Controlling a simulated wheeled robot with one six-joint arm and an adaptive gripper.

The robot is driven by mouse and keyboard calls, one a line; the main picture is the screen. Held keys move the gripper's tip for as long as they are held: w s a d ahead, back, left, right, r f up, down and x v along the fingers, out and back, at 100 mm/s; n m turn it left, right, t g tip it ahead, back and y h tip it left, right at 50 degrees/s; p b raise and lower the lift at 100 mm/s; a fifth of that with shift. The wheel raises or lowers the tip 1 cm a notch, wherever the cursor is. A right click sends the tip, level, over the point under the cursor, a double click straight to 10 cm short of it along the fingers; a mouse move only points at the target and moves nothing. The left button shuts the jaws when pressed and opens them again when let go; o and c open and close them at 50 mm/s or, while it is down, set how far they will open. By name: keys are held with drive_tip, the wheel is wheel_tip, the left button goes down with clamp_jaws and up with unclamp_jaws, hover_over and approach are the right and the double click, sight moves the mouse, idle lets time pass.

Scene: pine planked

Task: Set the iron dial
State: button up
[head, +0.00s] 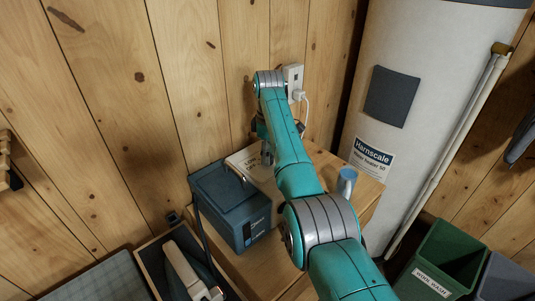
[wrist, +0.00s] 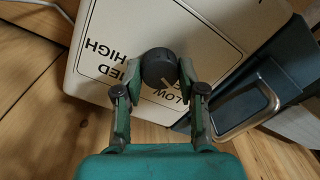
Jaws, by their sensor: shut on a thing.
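The iron dial (wrist: 157,66) is a dark round knob on a cream panel (wrist: 215,22). In the wrist view, HIGH, LOW and a partly covered middle label show upside down around it. A pale pointer line on the knob points down and right, towards LOW. My gripper (wrist: 159,78) is shut on the dial, one finger at each side. In the head view, the cream panel (head: 243,163) lies on the wooden cabinet, and my arm hides the dial.
A dark blue box (head: 229,205) with a metal handle (wrist: 262,100) stands close beside the panel. A plugged wall outlet (head: 293,76) is behind. A white water heater (head: 410,70) and a green bin (head: 440,260) are at right.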

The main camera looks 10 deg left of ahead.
drive_tip(key=shift+f, duration=0.1)
drive_tip(key=o, duration=1.1)
drive_tip(key=shift+o, duration=0.2)
wheel_tip(320, 180, up, 12)
drive_tip(key=shift+w, duration=0.35)
drive_tip(key=shift+s, duration=0.1)
